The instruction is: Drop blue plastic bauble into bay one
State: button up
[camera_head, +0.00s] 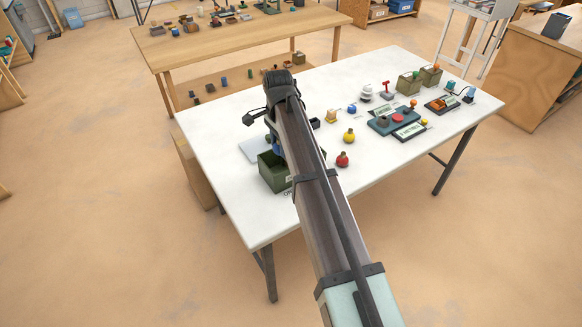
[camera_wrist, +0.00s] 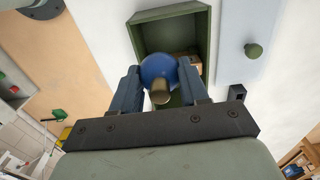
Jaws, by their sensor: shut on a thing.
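The blue plastic bauble (camera_wrist: 159,70) is a blue ball with a tan neck, seen in the wrist view between my two fingers. My gripper (camera_wrist: 160,80) is shut on it. In the wrist view the bauble overlaps a green open box (camera_wrist: 140,31), with a small brown thing partly seen inside it. In the head view the green box (camera_head: 272,174) stands on the white table, left of my arm, with a label partly hidden beside it. My arm hides most of the gripper and bauble there. I cannot tell their height above the box.
A red bauble (camera_head: 342,160) and a yellow bauble (camera_head: 349,135) stand right of my arm on the white table (camera_head: 240,215). Several boxes and devices stand at its far right. A pale board (camera_wrist: 262,35) with a green knob lies next to the green box.

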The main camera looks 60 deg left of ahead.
jog(key=shift+f, duration=2.95)
jog(key=o, duration=1.1)
jog(key=shift+d, duration=0.1)
jog(key=shift+d, duration=0.1)
jog(key=r, duration=1.4)
jog(key=shift+a, duration=0.3)
jog(key=shift+w+f, duration=0.1)
